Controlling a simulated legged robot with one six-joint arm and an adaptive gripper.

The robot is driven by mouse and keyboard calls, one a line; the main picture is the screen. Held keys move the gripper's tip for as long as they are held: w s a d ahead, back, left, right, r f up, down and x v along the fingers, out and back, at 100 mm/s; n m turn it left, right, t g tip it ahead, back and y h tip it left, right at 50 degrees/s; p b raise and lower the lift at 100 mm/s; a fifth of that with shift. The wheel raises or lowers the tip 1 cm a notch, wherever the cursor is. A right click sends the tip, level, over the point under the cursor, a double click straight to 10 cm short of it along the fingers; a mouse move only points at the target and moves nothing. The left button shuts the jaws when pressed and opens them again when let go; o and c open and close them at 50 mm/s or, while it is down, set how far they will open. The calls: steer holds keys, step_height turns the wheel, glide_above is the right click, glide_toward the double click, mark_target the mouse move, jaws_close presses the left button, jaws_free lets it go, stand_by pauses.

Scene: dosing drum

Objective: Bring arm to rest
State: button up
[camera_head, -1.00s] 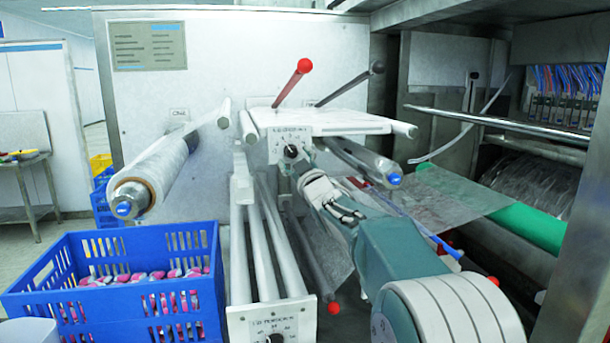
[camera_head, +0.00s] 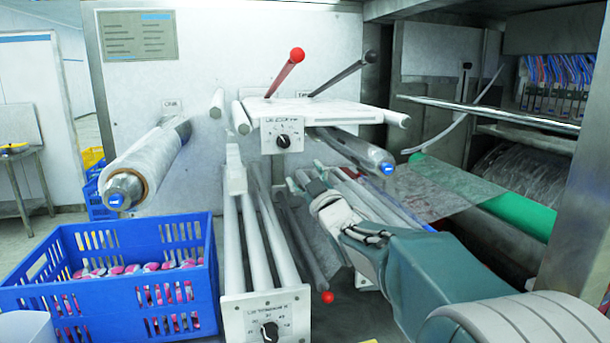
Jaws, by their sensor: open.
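My arm reaches in from the lower right. My gripper (camera_head: 304,182) points away from me, up and to the left. Its jaws look parted, with nothing seen between them. It shows just below a white panel with a black rotary knob (camera_head: 283,140), and the knob is in full view, apart from the gripper. A second black knob (camera_head: 269,331) is on a lower white panel (camera_head: 262,308) at the front end of several grey rollers. A red-tipped lever (camera_head: 285,73) and a dark-tipped lever (camera_head: 344,73) rise behind the upper panel.
A blue crate (camera_head: 110,297) with pink-and-white packs stands at the lower left. A film roll (camera_head: 148,167) juts out above it. A red-ended rod (camera_head: 327,297) sticks out below my gripper. A green roller (camera_head: 485,195) and steel frame (camera_head: 590,200) stand to the right.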

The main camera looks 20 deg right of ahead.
steer(key=s+f+m+g+h, duration=0.1)
steer(key=s+f+m+g, duration=0.2)
steer(key=s, duration=0.9)
steer(key=s+a+f+m+g+h, duration=0.1)
steer(key=s+f+m+g+h, duration=0.1)
steer(key=s+f+g, duration=0.5)
steer(key=s+a+f+m+g+h, duration=0.1)
steer(key=s+f+m+g, duration=0.2)
steer(key=s+f, duration=0.8)
steer(key=s+g, duration=0.2)
steer(key=s, duration=0.4)
steer(key=shift+s+f+m+g+h, duration=0.2)
steer(key=shift+s+m+g+h, duration=0.1)
steer(key=shift+s+m+g, duration=0.1)
